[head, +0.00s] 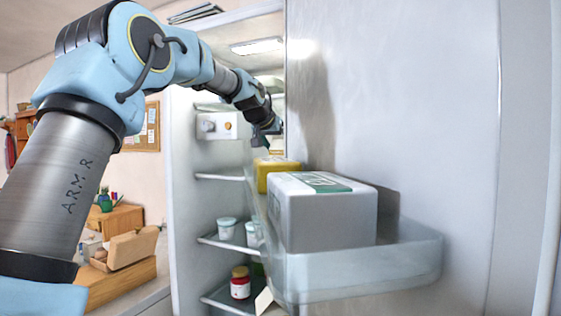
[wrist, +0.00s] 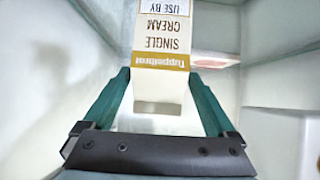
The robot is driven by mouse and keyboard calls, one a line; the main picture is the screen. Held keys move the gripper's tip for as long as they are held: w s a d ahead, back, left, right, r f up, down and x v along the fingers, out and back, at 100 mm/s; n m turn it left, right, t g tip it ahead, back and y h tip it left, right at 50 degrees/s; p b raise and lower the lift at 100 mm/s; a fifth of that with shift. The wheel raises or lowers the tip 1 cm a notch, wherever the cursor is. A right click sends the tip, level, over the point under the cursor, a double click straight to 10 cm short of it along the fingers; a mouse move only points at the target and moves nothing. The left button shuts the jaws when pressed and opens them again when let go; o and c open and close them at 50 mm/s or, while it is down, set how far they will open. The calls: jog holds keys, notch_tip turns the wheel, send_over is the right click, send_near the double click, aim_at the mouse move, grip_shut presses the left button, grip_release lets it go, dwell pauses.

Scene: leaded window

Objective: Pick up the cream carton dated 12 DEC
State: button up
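My gripper (wrist: 160,76) has its two teal fingers on either side of a carton (wrist: 161,42) in the wrist view. The date is cut off at the top edge. The fingertips lie close to the carton's sides; I cannot tell whether they touch it.
A clear door bin (head: 360,273) holds a large grey-white box (head: 325,222) and a yellow item (head: 264,176). Fridge shelves hold a white box (head: 216,125), pots (head: 226,229) and a red jar (head: 240,283). The fridge door (head: 400,100) stands at the right.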

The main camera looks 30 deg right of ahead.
grip_shut()
jog(key=shift+r, duration=0.1)
dwell(0.4)
